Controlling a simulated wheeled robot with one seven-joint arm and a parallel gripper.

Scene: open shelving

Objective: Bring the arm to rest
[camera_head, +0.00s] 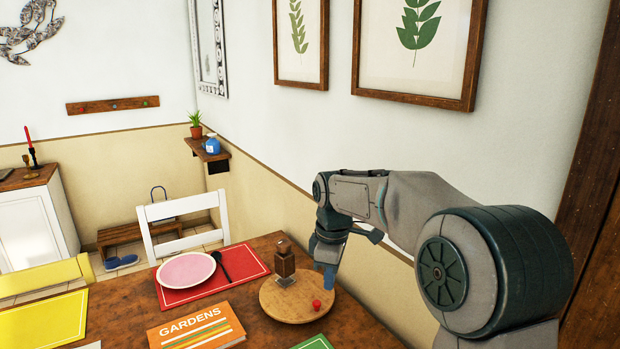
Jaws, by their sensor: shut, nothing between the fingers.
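My arm reaches in from the right, over the right end of the wooden dining table (130,300). My gripper (329,262) points down above the back right edge of a round wooden board (290,305). It is shut and holds nothing. The fingertips are small and partly merge with a bluish shape (329,280) below them, so I cannot tell whether they touch it.
On the board are a wooden grinder-like block (285,262) and a small red object (316,305). A pink plate (186,270) on a red placemat (200,293) and a GARDENS book (197,328) lie left. The wall with framed pictures (415,45) is close behind my arm.

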